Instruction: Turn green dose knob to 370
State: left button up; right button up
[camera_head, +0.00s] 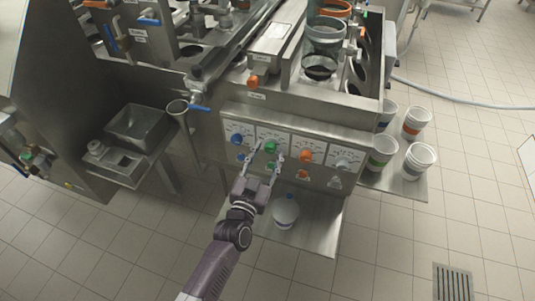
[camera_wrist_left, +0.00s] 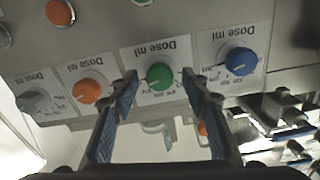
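The green dose knob (camera_head: 270,146) sits on the front panel of the steel machine, on a white dial label. In the left wrist view the green knob (camera_wrist_left: 159,77) shows between my two fingertips, with the label "Dose ml" upside down. My left gripper (camera_head: 266,160) is open in front of the knob, one finger on each side; in the left wrist view the fingers (camera_wrist_left: 160,88) stand apart with a gap to the knob. I cannot read the knob's exact setting. My right gripper is not in view.
A blue knob (camera_wrist_left: 241,62) and an orange knob (camera_wrist_left: 87,91) flank the green one; a grey knob (camera_wrist_left: 34,102) is farther left. A white round container (camera_head: 285,212) stands on the shelf below. Several cups (camera_head: 419,160) stand on the right shelf (camera_head: 408,185).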

pick_arm(q)
jog(key=c, duration=1.1)
jog(key=shift+o, duration=0.2)
jog(key=shift+n, duration=2.8)
jog(key=o, duration=1.2)
jog(key=shift+c, duration=0.2)
jog(key=v, duration=1.2)
